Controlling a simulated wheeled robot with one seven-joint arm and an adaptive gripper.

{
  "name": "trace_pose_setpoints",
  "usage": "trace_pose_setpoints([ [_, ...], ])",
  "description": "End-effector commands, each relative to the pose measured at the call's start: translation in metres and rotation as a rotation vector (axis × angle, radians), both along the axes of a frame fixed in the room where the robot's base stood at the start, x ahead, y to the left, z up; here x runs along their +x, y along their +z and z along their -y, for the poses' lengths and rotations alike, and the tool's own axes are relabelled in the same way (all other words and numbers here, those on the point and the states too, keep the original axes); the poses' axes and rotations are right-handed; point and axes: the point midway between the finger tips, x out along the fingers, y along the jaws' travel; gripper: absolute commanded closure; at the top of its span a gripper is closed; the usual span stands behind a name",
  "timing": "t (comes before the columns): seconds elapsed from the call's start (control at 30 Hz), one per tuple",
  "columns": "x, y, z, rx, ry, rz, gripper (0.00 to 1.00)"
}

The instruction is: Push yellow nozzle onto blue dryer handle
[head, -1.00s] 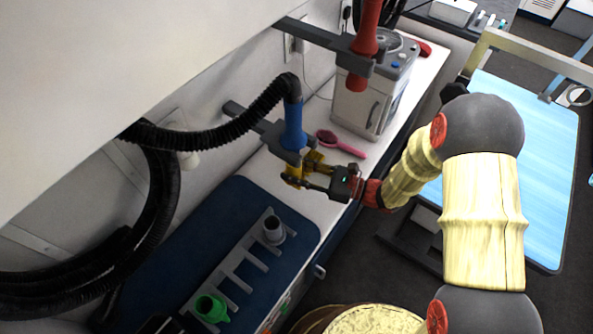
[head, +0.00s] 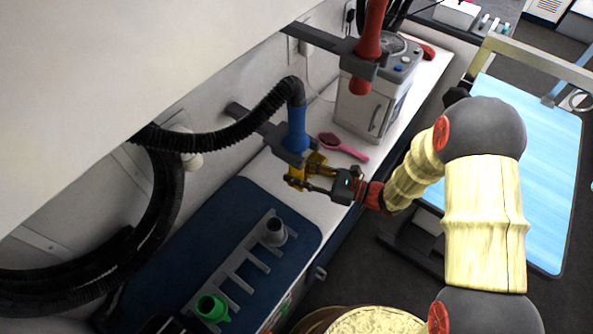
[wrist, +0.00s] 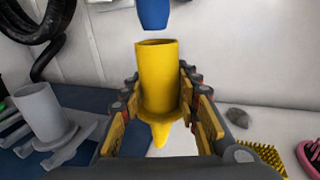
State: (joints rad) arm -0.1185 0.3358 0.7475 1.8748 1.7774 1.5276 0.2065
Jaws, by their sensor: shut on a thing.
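The blue dryer handle (head: 297,127) hangs upright in a grey wall bracket, with a black hose at its top. Its lower end (wrist: 154,14) shows at the top of the wrist view. The yellow nozzle (wrist: 158,80) stands upright, open end up, between the fingers of my gripper (wrist: 155,118). My gripper (head: 312,178) is shut on it. In the wrist view the nozzle's rim is below the handle's end, with a visible gap between them. In the head view the nozzle (head: 295,181) is just under the bracket, partly hidden by the fingers.
A grey rack (head: 240,272) on a dark blue mat holds a grey nozzle (head: 273,232) and a green nozzle (head: 211,307). A pink brush (head: 345,147) and a white cabinet (head: 365,105) are behind my gripper. A red handle (head: 371,35) hangs in another bracket.

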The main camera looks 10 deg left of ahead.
Motion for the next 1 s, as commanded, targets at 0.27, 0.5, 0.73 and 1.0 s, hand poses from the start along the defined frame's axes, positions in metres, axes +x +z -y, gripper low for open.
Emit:
trace_pose_setpoints([
  [0.27,0.000,0.000,0.000,0.000,0.000,0.000,0.99],
  [0.5,0.000,0.001,0.000,0.000,0.000,0.000,0.99],
  [0.73,0.000,0.007,0.000,0.000,0.000,0.001,0.99],
  [1.0,0.000,0.015,0.000,0.000,0.000,0.001,0.99],
])
